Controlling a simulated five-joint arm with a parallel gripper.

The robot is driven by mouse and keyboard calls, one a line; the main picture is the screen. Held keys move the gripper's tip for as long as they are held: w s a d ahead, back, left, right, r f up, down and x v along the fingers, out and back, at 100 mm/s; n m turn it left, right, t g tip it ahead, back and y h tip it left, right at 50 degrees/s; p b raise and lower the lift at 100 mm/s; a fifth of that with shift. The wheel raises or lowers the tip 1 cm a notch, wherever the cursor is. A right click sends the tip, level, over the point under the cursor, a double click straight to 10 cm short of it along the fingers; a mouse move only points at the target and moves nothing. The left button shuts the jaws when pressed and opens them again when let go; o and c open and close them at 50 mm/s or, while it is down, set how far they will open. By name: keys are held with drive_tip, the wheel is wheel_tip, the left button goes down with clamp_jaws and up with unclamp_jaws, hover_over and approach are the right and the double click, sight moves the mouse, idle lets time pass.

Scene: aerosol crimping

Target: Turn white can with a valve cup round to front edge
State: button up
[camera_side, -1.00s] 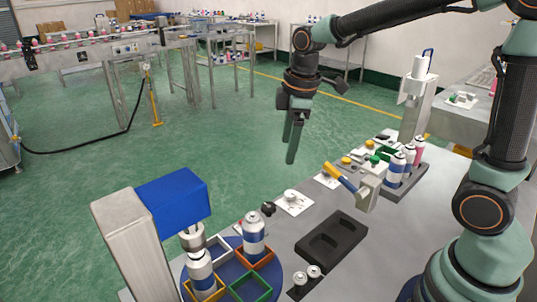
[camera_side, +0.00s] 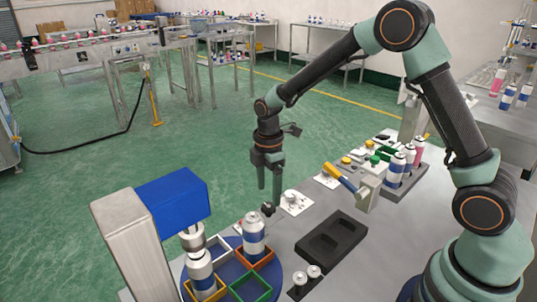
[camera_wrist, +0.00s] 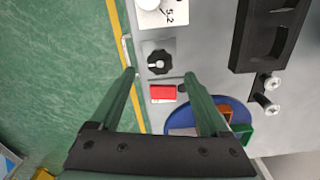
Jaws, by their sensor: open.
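A blue round turntable (camera_side: 276,277) carries square nests. One white can with a blue band (camera_side: 253,240) stands upright in the orange-red nest (camera_side: 262,261). A second such can (camera_side: 201,272) stands in the yellow nest below the press head. Which can bears a valve cup is too small to tell. My gripper (camera_side: 269,196) is open and empty, pointing down above a black knob (camera_side: 268,209) behind the turntable. In the wrist view, the knob (camera_wrist: 157,60) and a red block (camera_wrist: 163,93) lie between my gripper's fingers (camera_wrist: 160,75). The turntable (camera_wrist: 235,104) is partly hidden by one finger.
The press (camera_side: 130,240) with its blue head (camera_side: 175,194) rises at the left of the turntable. A black tray (camera_side: 331,238) and two small metal parts (camera_side: 306,276) lie right of it.

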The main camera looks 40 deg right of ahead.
sight(269, 206)
drive_tip(key=shift+f, duration=2.25)
clamp_jaws()
